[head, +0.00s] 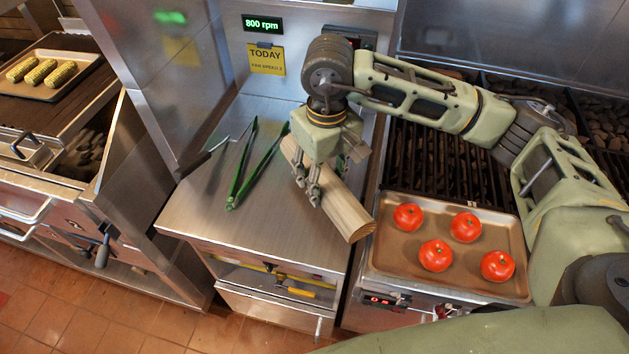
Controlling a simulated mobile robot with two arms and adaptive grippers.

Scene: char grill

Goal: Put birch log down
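The birch log (345,212) is a pale wooden piece with a cut end facing the lower right. It lies slantwise at the right side of the steel counter (200,205), its lower end reaching towards the tomato tray. My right gripper (332,172), on the arm coming in from the right, is over the log from above. Its fingers are on both sides of the log, shut on it, and hide its middle. I cannot tell whether the log touches the counter or is just above it. My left gripper is not in view.
Green tongs (243,180) and a dark-handled tool (196,163) lie left of the log. A tray (390,258) with several tomatoes (436,255) sits right, before the grill grate (420,160). A corn tray (75,85) is far left. The counter's front left is clear.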

